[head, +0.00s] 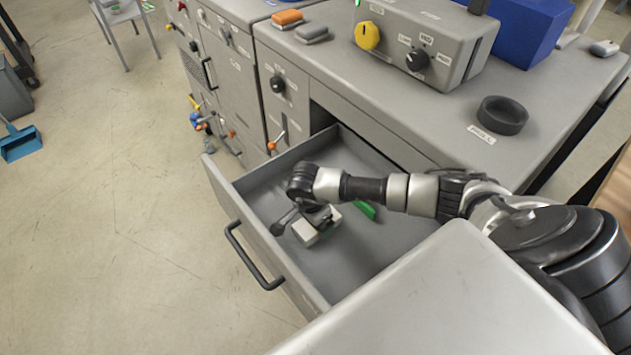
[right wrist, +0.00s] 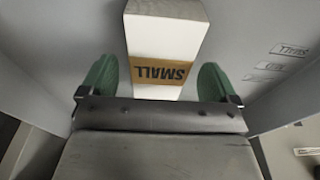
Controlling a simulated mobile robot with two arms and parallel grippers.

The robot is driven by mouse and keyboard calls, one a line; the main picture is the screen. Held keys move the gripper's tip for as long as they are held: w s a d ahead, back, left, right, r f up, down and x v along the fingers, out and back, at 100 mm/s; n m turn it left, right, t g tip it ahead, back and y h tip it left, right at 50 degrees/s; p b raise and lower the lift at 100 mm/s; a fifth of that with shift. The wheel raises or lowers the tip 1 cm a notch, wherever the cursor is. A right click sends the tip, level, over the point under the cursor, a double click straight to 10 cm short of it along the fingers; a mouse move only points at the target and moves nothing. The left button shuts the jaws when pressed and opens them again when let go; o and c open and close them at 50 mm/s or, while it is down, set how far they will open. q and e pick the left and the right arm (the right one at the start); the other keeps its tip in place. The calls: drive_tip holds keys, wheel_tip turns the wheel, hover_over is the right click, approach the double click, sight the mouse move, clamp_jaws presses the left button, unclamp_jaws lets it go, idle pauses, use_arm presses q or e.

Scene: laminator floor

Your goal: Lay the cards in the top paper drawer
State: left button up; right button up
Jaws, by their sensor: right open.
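The top paper drawer (head: 255,185) is pulled open from the grey machine. A white block-shaped stack, apparently the cards (head: 305,233), lies inside it. In the right wrist view the cards (right wrist: 165,40) have a brown band marked SMALL. My right gripper (right wrist: 165,85) is open, with a green-faced finger on each side of the stack and a gap on both sides. In the head view this gripper (head: 322,217) reaches down into the drawer, and my arm hides part of the stack. A green piece by the arm matches the finger faces. My left gripper is not in view.
The drawer's black handle (head: 250,255) faces the open floor at left. On the machine top are a control box (head: 430,40), a black round dish (head: 502,114), orange and grey blocks and a blue box (head: 520,30). A pale grey surface (head: 450,300) fills the near foreground.

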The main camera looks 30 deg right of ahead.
drive_tip(key=r+p, duration=0.2)
drive_tip(key=r, duration=0.3)
drive_tip(key=shift+a+r+p, duration=0.15)
drive_tip(key=shift+a+p, duration=0.25)
